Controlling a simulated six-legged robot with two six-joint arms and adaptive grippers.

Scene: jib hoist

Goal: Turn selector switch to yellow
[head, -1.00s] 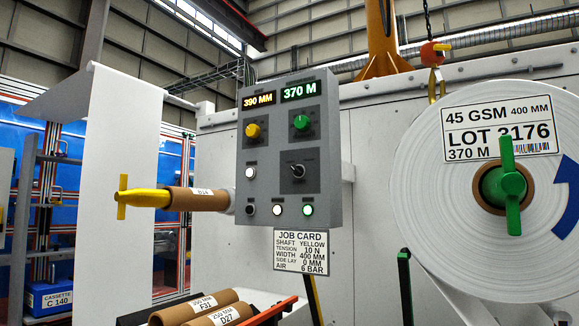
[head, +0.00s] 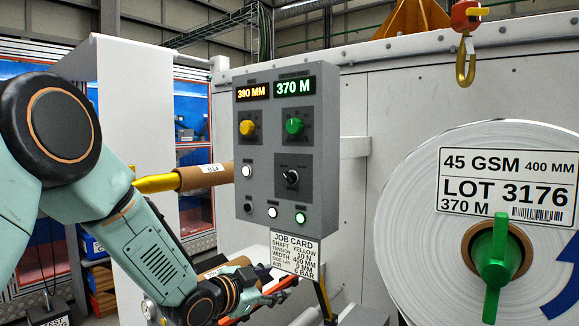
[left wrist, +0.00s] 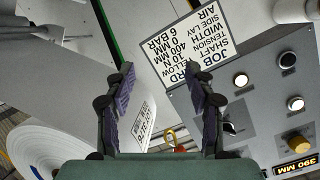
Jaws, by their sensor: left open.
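The selector switch (head: 291,177) is a small black knob on a dark square plate, low on the right of the grey control panel (head: 262,205). Its pointing direction is too small to tell. In the left wrist view the switch (left wrist: 230,128) is partly behind a finger. Above it sit a yellow knob (head: 248,128) and a green knob (head: 294,126). The job card (head: 297,252) under the panel reads SHAFT YELLOW. My left gripper (head: 272,291) is below the panel near the card; in the left wrist view its fingers (left wrist: 166,88) are open and empty. My right gripper is not in view.
A large white roll (head: 420,225) with a green handle (head: 497,262) stands at right. A yellow shaft with a brown core (head: 205,177) sticks out left of the panel. The space before the panel face is clear.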

